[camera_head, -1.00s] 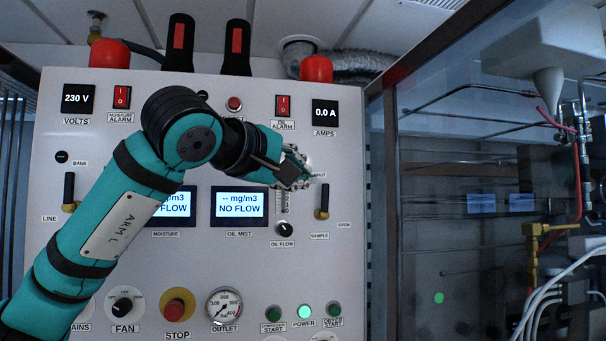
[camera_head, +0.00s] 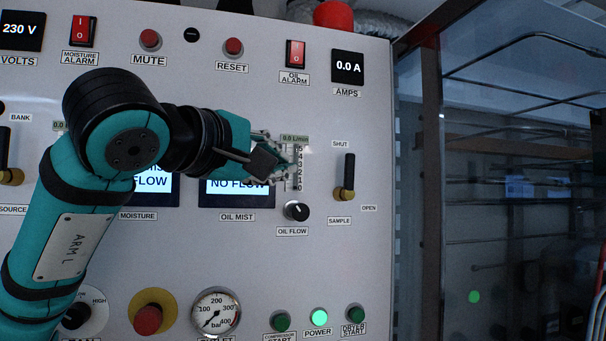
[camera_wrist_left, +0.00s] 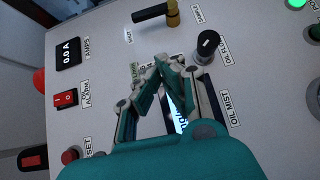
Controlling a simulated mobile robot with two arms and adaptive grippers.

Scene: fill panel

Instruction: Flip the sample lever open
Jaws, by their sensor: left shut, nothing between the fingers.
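The sample lever (camera_head: 348,178) is a black handle on a brass pivot at the right of the panel. It stands upright, pointing toward the SHUT label; the OPEN label is to its lower right. In the left wrist view the lever (camera_wrist_left: 152,13) shows at the top, past the fingertips. My left gripper (camera_head: 290,164) is shut and empty, in front of the oil flow gauge, to the left of the lever and apart from it. In the left wrist view the gripper (camera_wrist_left: 158,68) has its fingertips together. My right gripper is not in view.
The oil flow knob (camera_head: 297,211) sits just below my left gripper. The oil alarm switch (camera_head: 296,54) and the amps display (camera_head: 348,67) are above. The panel around the lever is clear. A glass enclosure (camera_head: 500,180) stands right of the panel.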

